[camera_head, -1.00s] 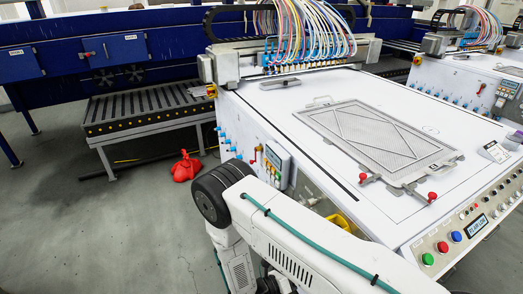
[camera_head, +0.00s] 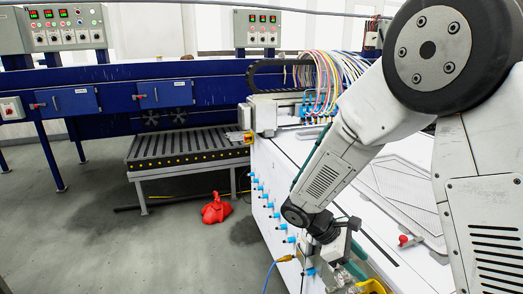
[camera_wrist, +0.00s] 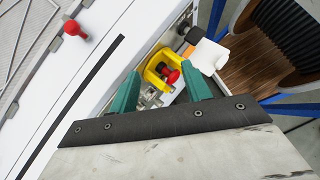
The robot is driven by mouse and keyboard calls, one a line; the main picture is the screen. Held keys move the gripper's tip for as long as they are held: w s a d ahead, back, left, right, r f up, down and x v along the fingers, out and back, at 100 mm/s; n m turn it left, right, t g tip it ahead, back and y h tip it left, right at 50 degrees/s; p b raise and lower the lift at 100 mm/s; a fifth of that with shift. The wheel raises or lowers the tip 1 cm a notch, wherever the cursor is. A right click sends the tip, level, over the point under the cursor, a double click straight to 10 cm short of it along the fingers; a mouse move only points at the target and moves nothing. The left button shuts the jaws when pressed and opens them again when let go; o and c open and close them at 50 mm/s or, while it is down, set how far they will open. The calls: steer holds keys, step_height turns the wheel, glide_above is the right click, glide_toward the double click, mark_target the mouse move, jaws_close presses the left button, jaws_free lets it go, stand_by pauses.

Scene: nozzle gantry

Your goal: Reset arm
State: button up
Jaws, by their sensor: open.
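My arm rises across the right side of the head view and bends down to the bottom centre. My gripper (camera_wrist: 160,69) shows two green fingers spread apart in the wrist view, with nothing held between them. Beyond the fingertips is a yellow guard with a red knob (camera_wrist: 168,74) in it. The yellow guard (camera_head: 372,286) also shows at the bottom edge of the head view, close to the gripper. I cannot tell the gap between them.
The white printing table (camera_head: 282,165) carries a metal mesh frame (camera_head: 388,188), partly hidden by my arm. Coloured hoses (camera_head: 325,75) rise behind it. A slatted conveyor (camera_head: 185,143) and a red object (camera_head: 216,209) are left of the table. Grey floor there is largely open.

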steer(key=s+d+r+m+t+y, duration=0.1)
steer(key=s+r+m+t+y, duration=0.5)
steer(key=r, duration=0.6)
steer(key=s+d+r+m+t+y, duration=0.25)
steer(key=s+r+m, duration=0.5)
steer(key=r, duration=0.45)
steer(key=s+f+g, duration=0.4)
steer(key=s, duration=0.4)
steer(key=shift+s+a+f+y, duration=0.2)
steer(key=shift+a+f+y, duration=0.15)
steer(key=shift+a+f, duration=0.05)
stand_by(0.5)
